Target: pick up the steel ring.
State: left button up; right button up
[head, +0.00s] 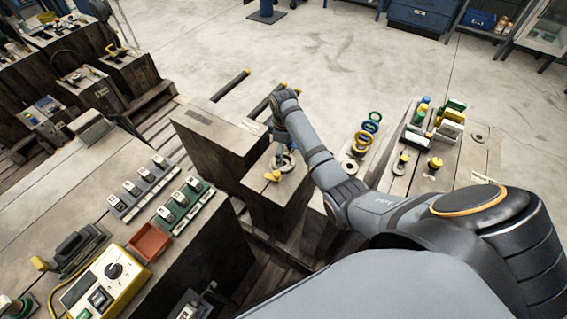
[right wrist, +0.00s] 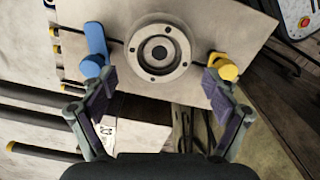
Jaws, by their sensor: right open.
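The steel ring (right wrist: 137,52), a round grey flange with small holes around a dark centre, lies flat on top of a block in the right wrist view. In the head view the ring (head: 286,165) is partly hidden by my gripper. My right gripper (right wrist: 160,82) is open, its fingers spread on either side of the ring's near edge, with nothing between them. In the head view my right gripper (head: 284,152) is just above the block. My left gripper is out of view.
A yellow knob-like piece (right wrist: 225,68) and a blue piece (right wrist: 95,42) flank the ring, close to my fingertips. A taller block (head: 215,135) stands to the left. Green, blue and yellow rings (head: 362,137) lie on the right. A control box (head: 105,285) sits front left.

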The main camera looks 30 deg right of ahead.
aim_at(285, 164)
notch_tip(285, 164, down, 4)
jog(key=shift+s+d+f+b, duration=0.15)
jog(key=shift+b, duration=0.35)
jog(key=shift+f, duration=0.4)
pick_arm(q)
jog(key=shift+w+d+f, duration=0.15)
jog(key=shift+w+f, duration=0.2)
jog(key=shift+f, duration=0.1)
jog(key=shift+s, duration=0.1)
pick_arm(e)
jog(key=shift+c, duration=0.3)
jog(key=shift+c, duration=1.2)
jog(key=c, duration=1)
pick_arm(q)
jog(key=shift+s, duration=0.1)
pick_arm(e)
jog(key=shift+r, duration=0.1)
jog(key=shift+c, duration=0.2)
